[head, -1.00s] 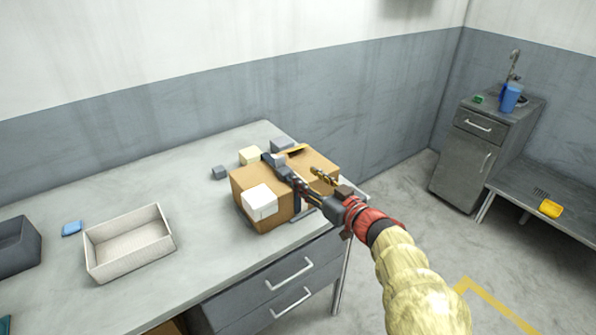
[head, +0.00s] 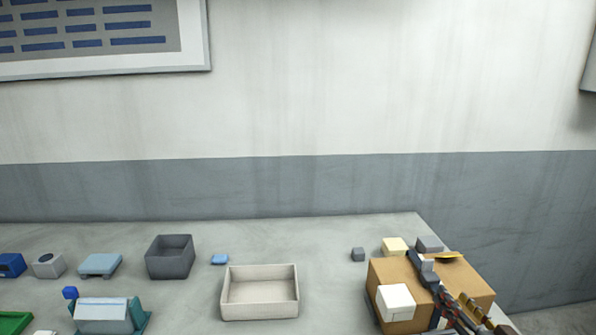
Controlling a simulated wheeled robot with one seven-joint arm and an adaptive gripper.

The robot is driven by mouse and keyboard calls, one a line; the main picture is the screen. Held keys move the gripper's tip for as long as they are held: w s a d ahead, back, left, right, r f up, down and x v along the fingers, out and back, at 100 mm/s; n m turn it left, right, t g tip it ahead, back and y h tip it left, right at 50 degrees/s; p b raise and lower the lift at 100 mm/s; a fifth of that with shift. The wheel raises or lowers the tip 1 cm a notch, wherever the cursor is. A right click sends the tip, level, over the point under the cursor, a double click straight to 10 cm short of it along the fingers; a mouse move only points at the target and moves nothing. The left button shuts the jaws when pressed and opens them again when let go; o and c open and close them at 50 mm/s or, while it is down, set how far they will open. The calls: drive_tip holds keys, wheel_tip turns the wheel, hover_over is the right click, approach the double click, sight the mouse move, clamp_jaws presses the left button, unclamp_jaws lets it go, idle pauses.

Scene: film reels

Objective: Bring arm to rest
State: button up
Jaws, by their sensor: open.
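My gripper (head: 438,278) is at the lower right of the head view, over the brown cardboard box (head: 388,275). Its dark and gold-coloured parts lie across the top of the box in the picture. It is open. I cannot tell whether it touches the box or is just above it. The rest of my arm is cut off by the bottom edge.
A white block (head: 395,302) is at the box's front. Cream (head: 395,246) and grey (head: 430,243) blocks are behind it. A pale tray (head: 260,311), a dark bin (head: 170,262) and several small items stand left on the grey table. A wall closes the back.

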drive_tip(key=s+a+f+m+g+y+p, duration=0.1)
drive_tip(key=s+a+f+g, duration=0.15)
drive_tip(key=s+a, duration=0.25)
drive_tip(key=s+a+f+m+g+y, duration=0.1)
drive_tip(key=s+a+f+m+g, duration=0.1)
drive_tip(key=s+a+g, duration=0.25)
drive_tip(key=s+a+f+m+g+p, duration=0.1)
drive_tip(key=s+a+f+g, duration=0.15)
drive_tip(key=s+a, duration=0.25)
drive_tip(key=s+r+n+g+h+p, duration=0.3)
drive_tip(key=s+r, duration=0.4)
drive_tip(key=a+r+n+t+p, duration=0.1)
drive_tip(key=a+r+n+p, duration=0.1)
drive_tip(key=a+r, duration=0.3)
drive_tip(key=shift+w+r+n, duration=0.45)
drive_tip(key=shift+r+n, duration=0.15)
drive_tip(key=shift+n, duration=0.1)
